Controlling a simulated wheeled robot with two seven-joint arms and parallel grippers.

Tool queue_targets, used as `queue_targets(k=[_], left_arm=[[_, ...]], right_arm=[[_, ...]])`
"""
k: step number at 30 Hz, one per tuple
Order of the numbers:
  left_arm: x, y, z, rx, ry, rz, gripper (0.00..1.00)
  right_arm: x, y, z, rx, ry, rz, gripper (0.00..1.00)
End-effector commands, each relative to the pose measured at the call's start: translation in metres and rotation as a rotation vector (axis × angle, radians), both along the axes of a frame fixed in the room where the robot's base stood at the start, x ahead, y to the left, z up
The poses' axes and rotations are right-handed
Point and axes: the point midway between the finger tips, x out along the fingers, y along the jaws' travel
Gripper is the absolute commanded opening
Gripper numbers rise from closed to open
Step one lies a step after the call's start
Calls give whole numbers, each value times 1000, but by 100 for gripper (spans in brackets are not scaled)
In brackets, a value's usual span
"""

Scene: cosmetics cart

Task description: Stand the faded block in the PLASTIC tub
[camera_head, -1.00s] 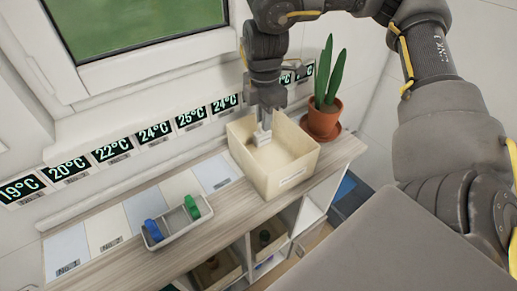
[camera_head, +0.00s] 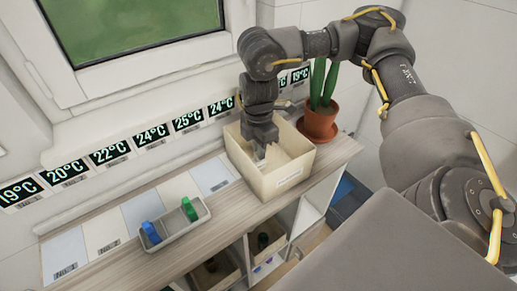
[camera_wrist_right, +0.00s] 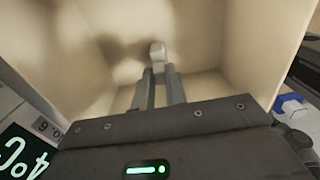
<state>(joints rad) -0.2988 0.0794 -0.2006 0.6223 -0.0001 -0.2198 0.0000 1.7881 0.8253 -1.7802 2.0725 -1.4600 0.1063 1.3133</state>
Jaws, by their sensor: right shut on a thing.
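My right gripper (camera_head: 262,149) reaches down into an open beige bin (camera_head: 290,181) at the back of the counter. The bin has a front label too small to read, so I cannot tell whether it is the PLASTIC tub. The right gripper is shut on a small pale block (camera_wrist_right: 157,52). In the right wrist view the gripper's fingertips (camera_wrist_right: 158,72) hold the block inside the bin's beige walls. I cannot tell whether the block touches the bin floor. My left gripper is not in view.
A grey tray (camera_head: 184,231) with a blue piece (camera_head: 151,233) and a green piece (camera_head: 188,209) stands left of the bin. A potted plant (camera_head: 319,121) stands behind it on the right. Cubbies with tubs lie below. Temperature cards line the wall.

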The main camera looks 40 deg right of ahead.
Motion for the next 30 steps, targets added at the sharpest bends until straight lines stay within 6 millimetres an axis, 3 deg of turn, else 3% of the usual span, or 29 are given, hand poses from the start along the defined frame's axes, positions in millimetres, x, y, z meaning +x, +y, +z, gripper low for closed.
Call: queue_targets(k=[13, 14, 19, 30], left_arm=[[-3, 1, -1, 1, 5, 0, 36], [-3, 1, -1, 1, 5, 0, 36], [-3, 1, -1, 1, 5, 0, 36], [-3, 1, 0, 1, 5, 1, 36]], right_arm=[[0, 0, -8, 1, -1, -1, 0], [0, 0, -8, 1, -2, -1, 15], [0, 0, -8, 1, -2, -1, 35], [0, 0, 0, 0, -3, -1, 35]])
